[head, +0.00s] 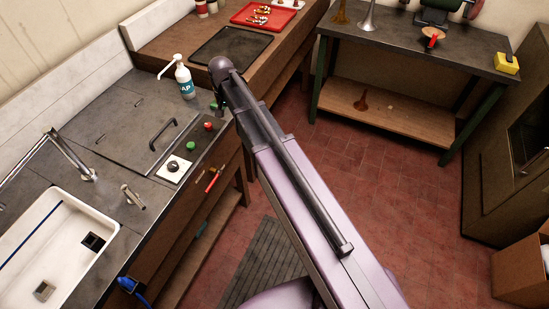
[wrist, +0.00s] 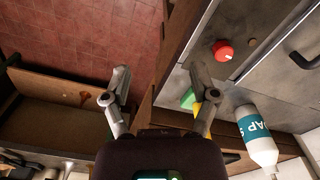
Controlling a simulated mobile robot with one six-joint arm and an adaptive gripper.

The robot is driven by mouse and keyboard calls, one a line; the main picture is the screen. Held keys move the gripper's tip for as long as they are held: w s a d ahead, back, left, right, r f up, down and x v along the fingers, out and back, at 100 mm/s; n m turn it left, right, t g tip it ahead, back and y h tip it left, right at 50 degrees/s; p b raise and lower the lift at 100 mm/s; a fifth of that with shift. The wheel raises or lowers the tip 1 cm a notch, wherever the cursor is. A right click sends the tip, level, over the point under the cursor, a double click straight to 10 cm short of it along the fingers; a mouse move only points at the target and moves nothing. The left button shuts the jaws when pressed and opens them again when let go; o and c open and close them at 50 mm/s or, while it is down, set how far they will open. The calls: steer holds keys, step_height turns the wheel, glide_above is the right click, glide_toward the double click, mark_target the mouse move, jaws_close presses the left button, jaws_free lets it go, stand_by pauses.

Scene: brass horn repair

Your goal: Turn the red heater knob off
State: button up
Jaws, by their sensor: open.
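The red heater knob (wrist: 223,50) is a round red knob with a pale mark, on the grey counter panel by its front edge. It also shows in the head view (head: 208,126), left of my arm. My gripper (wrist: 160,76) is open and empty, with its two fingers spread wide. The knob lies beyond and to the right of the right finger in the wrist view, and nothing touches it. In the head view my wrist hides most of the fingers.
A soap bottle (head: 185,82) stands on the counter close to my gripper. A green and yellow block (wrist: 188,100) shows behind the right finger. A green knob (head: 190,146), a black dial (head: 173,166) and a black bar handle (head: 163,133) are nearby.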

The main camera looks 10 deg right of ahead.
steer(key=s+d+f+n+b, duration=0.1)
steer(key=s+d+f+b, duration=0.3)
steer(key=s+d, duration=0.2)
steer(key=s+d+f+n+b, duration=0.1)
steer(key=s+d+f+b, duration=0.2)
steer(key=s+d, duration=0.3)
steer(key=s+f, duration=0.1)
steer(key=s, duration=0.2)
steer(key=shift+s+d+b, duration=0.2)
steer(key=shift+d+b, duration=0.1)
steer(key=shift+b, duration=0.05)
steer(key=s, duration=0.1)
steer(key=s+d, duration=0.1)
steer(key=s+d+n, duration=0.1)
steer(key=shift+s, duration=0.25)
stand_by(1.3)
